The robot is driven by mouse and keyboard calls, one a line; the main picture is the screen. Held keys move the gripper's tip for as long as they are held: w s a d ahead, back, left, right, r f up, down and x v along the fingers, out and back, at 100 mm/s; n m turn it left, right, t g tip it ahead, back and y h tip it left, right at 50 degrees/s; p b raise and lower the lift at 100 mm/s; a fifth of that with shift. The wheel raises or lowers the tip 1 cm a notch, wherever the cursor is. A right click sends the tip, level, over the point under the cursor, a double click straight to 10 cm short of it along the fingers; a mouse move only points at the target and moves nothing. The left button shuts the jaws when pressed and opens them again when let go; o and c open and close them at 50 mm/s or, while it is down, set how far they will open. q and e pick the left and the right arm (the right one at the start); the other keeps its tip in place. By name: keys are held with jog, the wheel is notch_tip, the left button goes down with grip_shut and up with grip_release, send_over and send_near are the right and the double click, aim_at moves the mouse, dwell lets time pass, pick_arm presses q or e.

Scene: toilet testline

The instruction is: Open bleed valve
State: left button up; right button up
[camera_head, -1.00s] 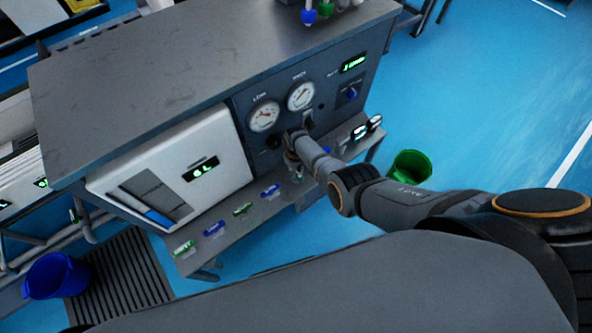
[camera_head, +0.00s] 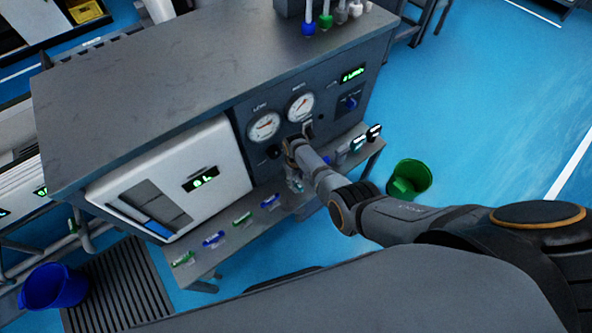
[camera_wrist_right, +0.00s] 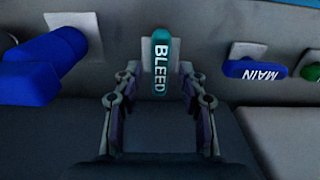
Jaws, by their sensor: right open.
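The bleed valve handle (camera_wrist_right: 160,62) is a teal bar marked BLEED. It stands upright in the right wrist view, on a light grey plate. My right gripper (camera_wrist_right: 158,80) is open, with one finger on each side of the handle's lower part. I cannot tell whether either finger touches it. In the head view my right gripper (camera_head: 295,183) is small, low at the front of the grey test bench (camera_head: 140,75), and the bleed handle is not clear there. My left gripper is not in view.
A large blue part (camera_wrist_right: 45,68) juts out at left. Gauges (camera_head: 264,126) are above the arm. A green bucket (camera_head: 409,178) stands on open blue floor.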

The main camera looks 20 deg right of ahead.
aim_at(296, 182)
notch_tip(296, 182, up, 11)
dwell(0.3)
jog(key=shift+s+f, duration=0.1)
